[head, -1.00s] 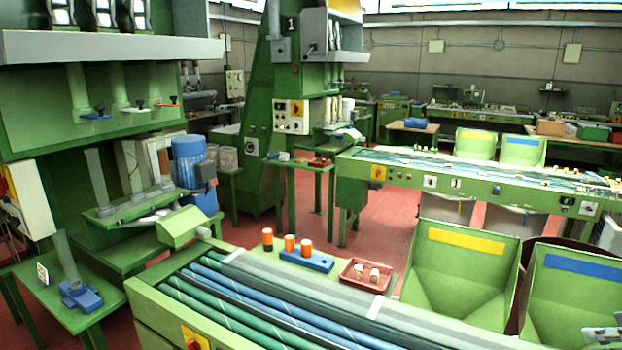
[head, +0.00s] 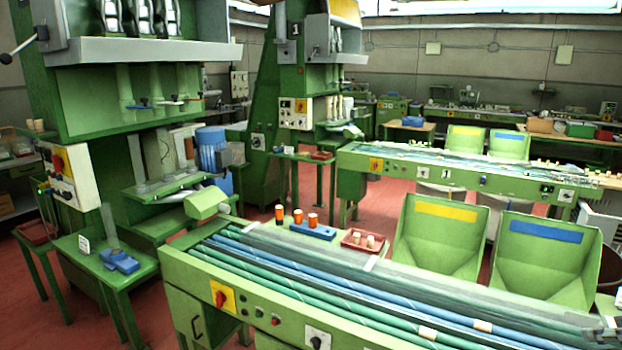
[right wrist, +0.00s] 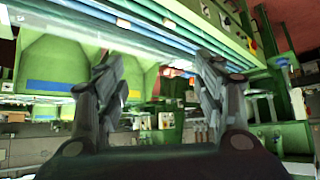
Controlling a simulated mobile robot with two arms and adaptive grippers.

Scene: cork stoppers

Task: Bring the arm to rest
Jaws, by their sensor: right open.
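My right gripper shows in the right wrist view (right wrist: 162,85), with its two dark fingers spread apart and nothing between them. That view is upside down, with the green machine and bins behind the fingers. A grey part at the lower right corner of the head view (head: 598,332) seems to be the same arm's end, over the conveyor's right end. My left gripper is in neither view. The green conveyor (head: 190,287) runs across the front with blue and green belts. Light cork stoppers lie on it, one at the front (head: 427,333) and one farther right (head: 482,326).
Green bins with a yellow label (head: 440,245) and a blue label (head: 545,258) stand behind. A small green table (head: 80,258) stands left. Red floor is clear between machines.

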